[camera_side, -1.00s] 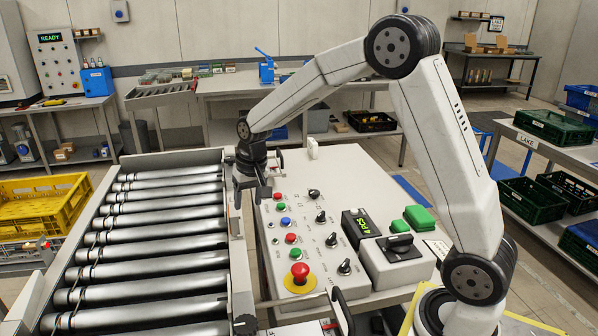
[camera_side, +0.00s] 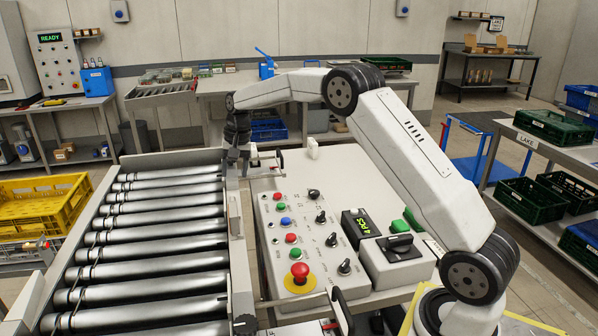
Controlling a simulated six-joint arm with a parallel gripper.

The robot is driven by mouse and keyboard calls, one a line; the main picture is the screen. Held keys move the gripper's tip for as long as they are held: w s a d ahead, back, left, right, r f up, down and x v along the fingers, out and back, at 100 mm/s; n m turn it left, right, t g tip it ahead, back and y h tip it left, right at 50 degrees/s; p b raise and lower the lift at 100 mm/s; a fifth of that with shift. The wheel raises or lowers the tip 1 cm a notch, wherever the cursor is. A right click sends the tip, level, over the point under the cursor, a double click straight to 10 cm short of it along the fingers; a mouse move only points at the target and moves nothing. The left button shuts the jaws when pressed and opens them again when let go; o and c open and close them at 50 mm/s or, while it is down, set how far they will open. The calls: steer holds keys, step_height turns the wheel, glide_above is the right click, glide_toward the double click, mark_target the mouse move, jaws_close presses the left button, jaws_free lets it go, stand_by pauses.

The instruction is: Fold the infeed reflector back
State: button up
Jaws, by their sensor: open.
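My gripper (camera_side: 236,166) points down over the far right corner of the roller conveyor (camera_side: 229,250), beside its side rail. Its jaws are open, small and dark in this view, with nothing visible between them. A small bracket with a thin upright part (camera_side: 280,158) stands just right of the gripper, at the far edge of the white control table. I cannot tell for certain whether this is the infeed reflector, or which way it is folded. The gripper partly hides the rail end there.
The control panel (camera_side: 268,232) with coloured buttons, black knobs and a red emergency stop (camera_side: 299,272) lies right of the conveyor. A small white block (camera_side: 312,148) stands at the table's far edge. The rollers are empty. A yellow crate (camera_side: 40,205) is at left.

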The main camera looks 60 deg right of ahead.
mark_target(233, 198)
steer(key=shift+f, duration=0.1)
steer(key=shift+w+a+f, duration=0.15)
steer(key=shift+f, duration=1.1)
steer(key=shift+w+a+f, duration=0.1)
steer(key=shift+a+f, duration=0.1)
steer(key=shift+f, duration=1.1)
steer(key=shift+w+a+f, duration=0.15)
steer(key=shift+f, duration=1.1)
steer(key=shift+c, duration=0.2)
jaws_close()
